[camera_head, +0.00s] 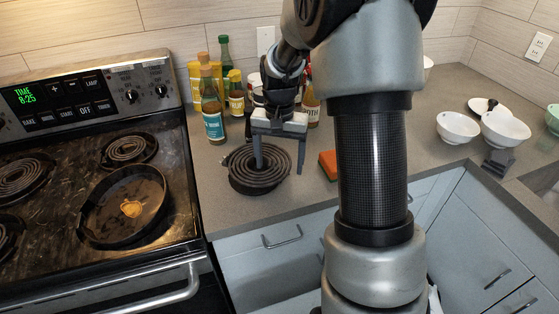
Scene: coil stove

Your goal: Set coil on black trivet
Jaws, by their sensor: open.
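The dark spiral coil (246,171) lies flat on the counter between the stove and my arm. A black edge shows beneath it at the front, which may be the black trivet (258,191), but the coil hides most of it. My gripper (279,166) is above the coil, pointing down, with its two fingers apart and nothing between them. I cannot tell whether either finger touches the coil.
The stove (150,277) at left has several burners; its front right one is an open black ring (84,221) with a stain inside. Bottles (212,123) stand behind the coil. An orange sponge (328,164) lies right of it. White bowls (458,127) are farther right.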

